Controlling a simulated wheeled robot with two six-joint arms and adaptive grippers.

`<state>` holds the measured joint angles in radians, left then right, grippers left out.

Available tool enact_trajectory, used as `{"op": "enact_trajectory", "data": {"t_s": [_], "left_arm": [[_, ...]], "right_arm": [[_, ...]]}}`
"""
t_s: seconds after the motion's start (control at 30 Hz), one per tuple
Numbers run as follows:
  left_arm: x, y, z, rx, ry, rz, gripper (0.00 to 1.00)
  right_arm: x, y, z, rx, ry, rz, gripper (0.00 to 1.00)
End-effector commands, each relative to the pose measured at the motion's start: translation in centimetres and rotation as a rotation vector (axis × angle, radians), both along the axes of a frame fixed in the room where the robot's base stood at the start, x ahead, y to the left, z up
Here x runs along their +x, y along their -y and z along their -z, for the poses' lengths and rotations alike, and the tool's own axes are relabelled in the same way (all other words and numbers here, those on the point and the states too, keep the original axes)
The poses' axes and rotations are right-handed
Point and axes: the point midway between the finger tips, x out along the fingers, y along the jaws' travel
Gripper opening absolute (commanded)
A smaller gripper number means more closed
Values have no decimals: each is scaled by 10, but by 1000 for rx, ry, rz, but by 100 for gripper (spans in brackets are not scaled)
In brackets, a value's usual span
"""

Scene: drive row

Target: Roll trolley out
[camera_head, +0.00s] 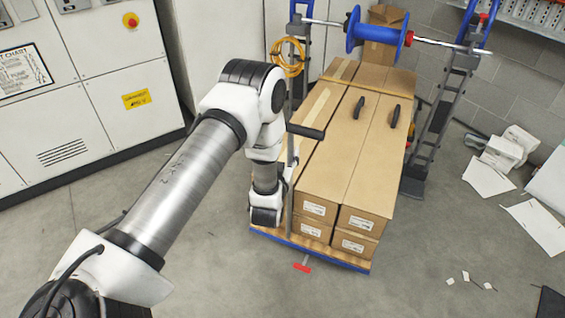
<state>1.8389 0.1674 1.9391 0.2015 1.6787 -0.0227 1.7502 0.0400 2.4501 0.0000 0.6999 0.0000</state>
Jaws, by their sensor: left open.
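The trolley (316,249) is a low wooden platform with a blue edge, loaded with long brown cardboard boxes (331,148). A thin upright post with a black crossbar handle (306,131) stands at its near left side. A red pedal (302,267) sticks out at the near edge. My left gripper (284,188) is open beside the post, low at the trolley's near left corner. The wrist largely hides its fingers, and I cannot tell whether they touch the post. The trolley's wheels are hidden. My right gripper is not in view.
Pale cabinets (80,90) line the left. Behind the trolley, a blue reel (378,37) hangs on a bar between two blue-and-grey stands (440,110). Papers (535,223) and small scraps lie on the floor at right. The floor just in front of the trolley is clear.

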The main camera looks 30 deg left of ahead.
Motion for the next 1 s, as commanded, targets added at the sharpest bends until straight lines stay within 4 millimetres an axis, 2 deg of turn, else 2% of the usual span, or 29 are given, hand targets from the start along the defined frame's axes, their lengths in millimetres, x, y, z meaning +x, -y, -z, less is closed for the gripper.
{"op": "enact_trajectory", "data": {"t_s": [0.03, 0.13, 0.3, 0.8, 0.9, 0.97, 1.0], "left_arm": [[-12, 5, 1, 0, -5, 1, 48], [-33, 13, 0, 1, -4, 2, 48], [-51, 19, 0, 1, -1, 0, 48], [-52, 19, 0, 0, 0, 0, 48], [-53, 20, -9, 1, -7, 2, 48], [-57, 24, -19, 2, -23, 11, 48], [-65, 30, -25, -2, -59, 27, 48]], "right_arm": [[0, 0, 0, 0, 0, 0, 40], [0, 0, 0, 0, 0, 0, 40], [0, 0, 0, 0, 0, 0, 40], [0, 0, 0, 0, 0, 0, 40], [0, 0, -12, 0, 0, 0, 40], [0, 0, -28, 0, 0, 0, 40], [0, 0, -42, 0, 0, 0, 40]]}}
